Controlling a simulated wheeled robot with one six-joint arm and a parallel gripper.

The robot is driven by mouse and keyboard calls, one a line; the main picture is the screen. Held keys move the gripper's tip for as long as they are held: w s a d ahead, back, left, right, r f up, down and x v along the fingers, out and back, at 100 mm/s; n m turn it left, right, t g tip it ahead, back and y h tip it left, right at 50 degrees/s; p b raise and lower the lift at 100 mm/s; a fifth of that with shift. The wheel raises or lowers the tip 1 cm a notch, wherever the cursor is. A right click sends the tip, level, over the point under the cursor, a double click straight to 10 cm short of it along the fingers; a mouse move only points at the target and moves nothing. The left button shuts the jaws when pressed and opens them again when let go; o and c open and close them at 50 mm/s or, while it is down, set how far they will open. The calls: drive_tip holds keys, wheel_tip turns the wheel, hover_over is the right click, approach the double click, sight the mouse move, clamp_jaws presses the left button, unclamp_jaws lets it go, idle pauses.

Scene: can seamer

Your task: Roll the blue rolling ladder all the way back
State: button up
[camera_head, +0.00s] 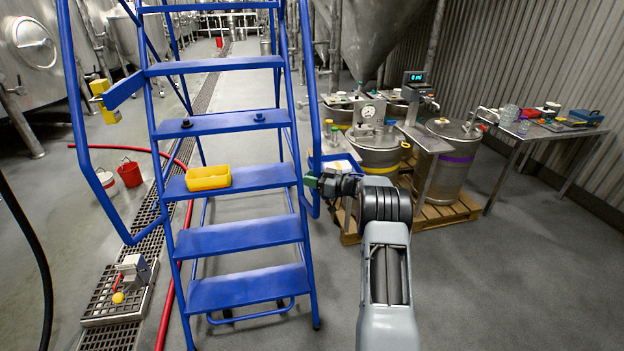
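The blue rolling ladder (246,287) stands upright in the left middle of the head view, its steps facing me. Its side rails and handrails run up out of the picture. A yellow tray (208,178) and small dark items rest on its steps. My arm reaches in from the lower right. My gripper (312,181) is at the ladder's right rail, about level with the step that holds the yellow tray. It is small and dark here, so I cannot tell whether its fingers are closed around the rail or only beside it.
Steel kegs (378,149) stand on a wooden pallet (455,212) right of the ladder. A side table (545,133) is at the right wall. A red hose (167,310), a floor drain (110,338) and a red bucket (130,174) lie to the left. The right foreground floor is clear.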

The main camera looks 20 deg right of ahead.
drive_tip(key=o, duration=0.3)
drive_tip(key=shift+w+d+r, duration=0.1)
drive_tip(key=shift+w, duration=0.2)
drive_tip(key=shift+o, duration=0.9)
drive_tip(key=shift+s, duration=0.1)
drive_tip(key=b+v, duration=0.1)
drive_tip(key=v, duration=1.2)
drive_tip(key=shift+s+d+b, duration=0.3)
drive_tip(key=shift+b, duration=0.1)
